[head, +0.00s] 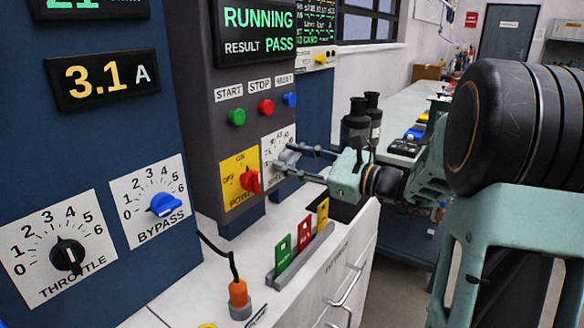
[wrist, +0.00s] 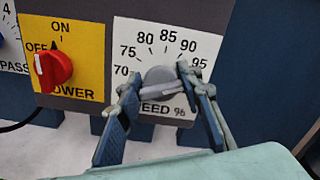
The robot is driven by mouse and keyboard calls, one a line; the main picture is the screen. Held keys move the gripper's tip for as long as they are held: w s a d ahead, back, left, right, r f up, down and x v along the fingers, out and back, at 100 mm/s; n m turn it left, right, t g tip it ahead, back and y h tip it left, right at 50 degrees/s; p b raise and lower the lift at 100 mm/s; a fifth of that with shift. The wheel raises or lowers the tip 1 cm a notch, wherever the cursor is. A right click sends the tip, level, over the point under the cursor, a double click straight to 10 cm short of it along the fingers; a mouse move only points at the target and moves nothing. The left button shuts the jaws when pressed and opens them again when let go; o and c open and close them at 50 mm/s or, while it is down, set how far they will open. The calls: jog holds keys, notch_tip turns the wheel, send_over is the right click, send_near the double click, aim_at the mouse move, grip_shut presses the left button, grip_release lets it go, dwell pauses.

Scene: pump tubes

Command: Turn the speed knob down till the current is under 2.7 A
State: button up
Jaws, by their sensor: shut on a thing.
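The grey speed knob (wrist: 161,78) sits on a white dial plate (head: 273,146) marked 70 to 95 and "SPEED %". My gripper (wrist: 158,85) is shut on this knob, with one finger on its left side and one on its right. In the head view my gripper (head: 284,160) reaches the dial from the right. The fingers partly cover the knob and the word "SPEED", and I cannot tell exactly where its pointer stands. The current display (head: 103,77) reads 3.1 A in yellow digits.
The red power knob (wrist: 52,70) is just left of the speed dial. Green start (head: 236,117), red stop (head: 265,107) and blue reset buttons are above. The screen (head: 260,32) reads "RUNNING" and "RESULT PASS". A rack of coloured cards (head: 303,254) stands on the counter below.

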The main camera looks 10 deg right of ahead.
jog(key=shift+n+b, duration=0.35)
jog(key=shift+n, duration=0.15)
jog(key=o, duration=1.2)
jog(key=v, duration=1.2)
